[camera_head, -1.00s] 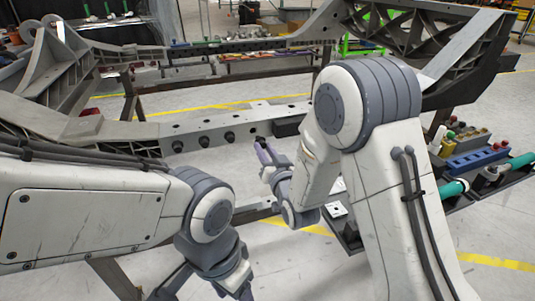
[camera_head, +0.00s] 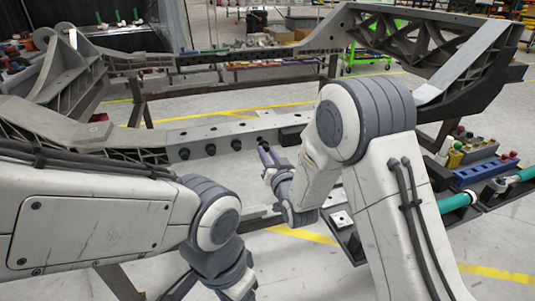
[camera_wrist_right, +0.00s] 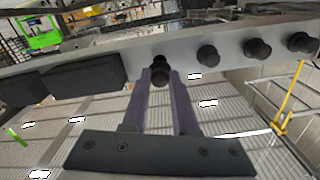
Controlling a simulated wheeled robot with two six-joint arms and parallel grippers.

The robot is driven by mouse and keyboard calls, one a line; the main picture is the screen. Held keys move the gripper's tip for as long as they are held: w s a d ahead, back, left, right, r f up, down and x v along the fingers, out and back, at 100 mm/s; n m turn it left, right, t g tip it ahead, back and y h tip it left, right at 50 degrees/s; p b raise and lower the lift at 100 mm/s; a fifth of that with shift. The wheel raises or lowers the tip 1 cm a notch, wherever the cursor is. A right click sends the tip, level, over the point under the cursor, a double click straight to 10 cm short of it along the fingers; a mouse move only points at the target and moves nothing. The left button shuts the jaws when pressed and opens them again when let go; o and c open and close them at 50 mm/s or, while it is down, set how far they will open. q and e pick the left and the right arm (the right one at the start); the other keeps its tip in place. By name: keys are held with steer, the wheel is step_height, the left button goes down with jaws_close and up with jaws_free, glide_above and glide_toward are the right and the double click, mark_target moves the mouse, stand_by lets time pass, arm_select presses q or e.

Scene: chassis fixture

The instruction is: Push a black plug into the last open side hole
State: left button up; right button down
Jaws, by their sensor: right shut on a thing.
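The side beam of the chassis (camera_head: 225,129) carries a row of black plugs, among them one plug (camera_head: 236,144) left of my right gripper. In the right wrist view the seated plugs, such as this one (camera_wrist_right: 207,55), stand out from the beam face. My right gripper (camera_head: 265,149) is shut on a black plug (camera_wrist_right: 160,74), held between its two fingertips (camera_wrist_right: 161,80). The held plug is at the beam face, in line with the row. The fingertips hide the hole, and I cannot tell how deep the plug sits. My left arm shows at lower left; its fingers are out of frame.
A dark block (camera_wrist_right: 83,76) is on the beam beside the held plug. A parts rack with a blue holder (camera_head: 478,171) and green-capped items stands at right. Open floor lies below the beam.

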steer(key=shift+b, duration=0.4)
stand_by(0.7)
steer(key=shift+w+a, duration=0.1)
steer(key=shift+w, duration=0.1)
steer(key=shift+x, duration=0.8)
stand_by(0.6)
steer(key=shift+w+a, duration=0.2)
steer(key=shift+w, duration=0.4)
steer(key=c, duration=0.6)
jaws_free()
steer(key=shift+b, duration=0.3)
